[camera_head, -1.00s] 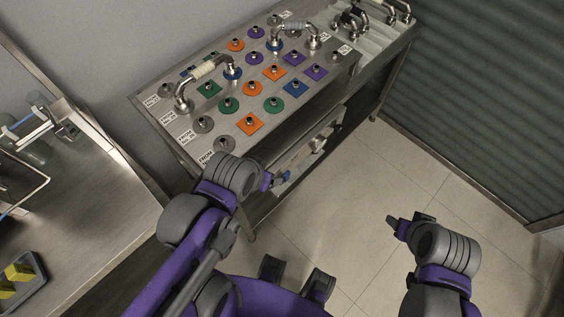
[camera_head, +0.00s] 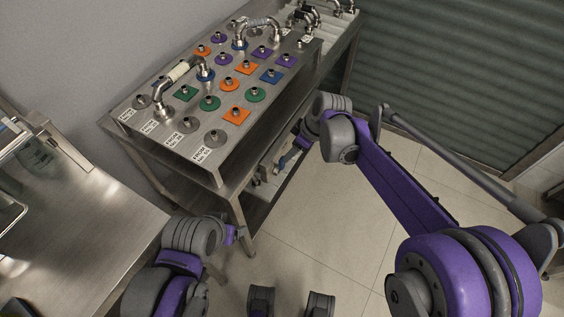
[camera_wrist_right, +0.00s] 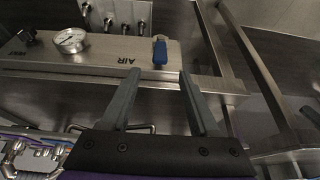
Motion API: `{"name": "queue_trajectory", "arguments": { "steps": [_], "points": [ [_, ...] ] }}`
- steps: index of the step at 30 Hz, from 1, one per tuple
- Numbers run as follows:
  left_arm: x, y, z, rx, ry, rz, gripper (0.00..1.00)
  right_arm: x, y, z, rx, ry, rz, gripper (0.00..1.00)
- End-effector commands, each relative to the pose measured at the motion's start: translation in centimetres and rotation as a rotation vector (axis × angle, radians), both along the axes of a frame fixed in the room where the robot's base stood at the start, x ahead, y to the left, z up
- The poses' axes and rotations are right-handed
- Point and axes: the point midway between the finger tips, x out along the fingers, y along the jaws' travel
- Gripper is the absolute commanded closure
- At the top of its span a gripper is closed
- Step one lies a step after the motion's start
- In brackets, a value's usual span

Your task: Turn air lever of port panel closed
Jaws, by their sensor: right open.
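The port panel (camera_wrist_right: 100,52) is a steel box on the skid's lower front. It shows in the right wrist view with a gauge and the word AIR, upside down. Its air lever (camera_wrist_right: 160,55) has a blue handle, pointing down in that picture. My right gripper (camera_wrist_right: 160,74) is open and empty, with its fingertips either side of the lever's line; I see no contact. In the head view the blue lever (camera_head: 283,162) shows small under the table, and my right wrist hides that gripper. My left gripper (camera_head: 233,233) hangs low at the left, its jaws too small to read.
The steel table (camera_head: 222,165) above the panel carries colored ports and bent pipes. A black knob (camera_wrist_right: 27,36) and gauge (camera_wrist_right: 70,40) sit beside the lever. Steel frame bars (camera_wrist_right: 240,50) stand close to the right finger.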

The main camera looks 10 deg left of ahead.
Motion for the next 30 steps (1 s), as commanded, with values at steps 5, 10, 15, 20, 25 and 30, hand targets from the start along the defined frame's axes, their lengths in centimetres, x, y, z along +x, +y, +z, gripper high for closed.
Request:
{"name": "queue_trajectory", "arguments": {
  "steps": [5, 10, 15, 20, 25, 30],
  "points": [
    [0.0, 0.0, -0.4, 0.0, 0.001, 0.0, 0.24, 0.4, 1.1, -2.9, 0.0, 0.0, -0.001, 0.38],
    [-0.1, 0.0, -0.8, 0.0, 0.003, 0.0, 0.24, 0.8, 2.3, -5.9, 0.0, 0.0, -0.001, 0.38],
    [-0.1, 0.0, -1.1, 0.0, 0.004, 0.0, 0.24, 1.1, 3.1, -8.1, 0.0, 0.0, -0.003, 0.38],
    [-0.1, 0.0, -1.2, 0.0, 0.004, 0.0, 0.24, 1.2, 3.5, -9.0, 0.0, 0.0, -0.003, 0.38],
    [-0.1, 0.0, -1.2, 0.0, 0.004, 0.0, 0.24, 1.2, 3.5, -9.2, 0.0, -0.001, -0.004, 0.38],
    [-0.1, 0.0, -1.2, 0.0, 0.004, 0.0, 0.24, 1.3, 3.5, -9.1, 0.0, 0.0, -0.004, 0.47]
  ]
}}
